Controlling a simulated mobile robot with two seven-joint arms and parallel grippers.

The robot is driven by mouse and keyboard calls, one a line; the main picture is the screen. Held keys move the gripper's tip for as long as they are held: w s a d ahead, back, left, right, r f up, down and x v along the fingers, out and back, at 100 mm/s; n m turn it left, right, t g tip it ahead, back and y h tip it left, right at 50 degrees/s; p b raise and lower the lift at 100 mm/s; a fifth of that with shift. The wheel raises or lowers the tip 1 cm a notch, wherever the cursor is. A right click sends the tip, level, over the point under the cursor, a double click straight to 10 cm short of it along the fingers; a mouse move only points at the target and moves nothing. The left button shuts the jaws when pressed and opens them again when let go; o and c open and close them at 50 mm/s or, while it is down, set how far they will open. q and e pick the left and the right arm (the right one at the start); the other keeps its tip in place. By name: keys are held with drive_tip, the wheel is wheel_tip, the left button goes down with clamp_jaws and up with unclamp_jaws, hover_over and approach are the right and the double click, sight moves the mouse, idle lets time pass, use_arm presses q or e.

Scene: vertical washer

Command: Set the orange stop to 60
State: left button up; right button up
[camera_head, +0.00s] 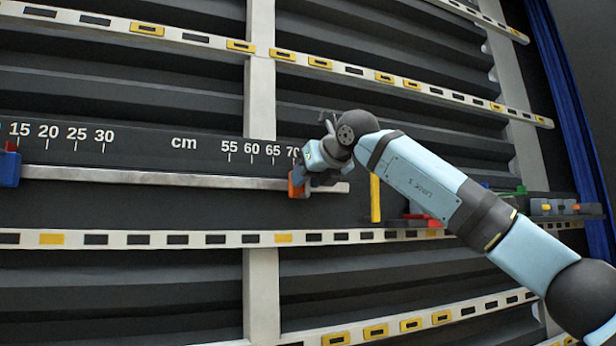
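The orange stop (297,186) sits on the pale metal rail (170,178), below the 70 mark of the centimetre scale (184,143). The 60 mark (252,149) lies to the left of it, between 55 and 65. My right gripper (305,178) is at the orange stop, coming in from the right, and covers part of it. Its fingers are small and overlap the stop, so I cannot tell whether they touch it or are closed on it. My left gripper is not in view.
A blue stop with a red top (10,167) sits at the rail's left end. A yellow upright bar (375,198) and red parts (420,220) stand right of the gripper, under my arm. The rail between the blue and orange stops is clear.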

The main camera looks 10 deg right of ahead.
clamp_jaws()
drive_tip(key=s+a+b, duration=0.1)
drive_tip(key=s+a, duration=0.1)
drive_tip(key=a, duration=0.8)
drive_tip(key=shift+b, duration=0.4)
unclamp_jaws()
drive_tip(key=shift+d, duration=0.1)
drive_tip(key=b+v, duration=0.4)
drive_tip(key=v, duration=0.9)
drive_tip(key=shift+s+d, duration=0.15)
drive_tip(key=shift+s, duration=0.2)
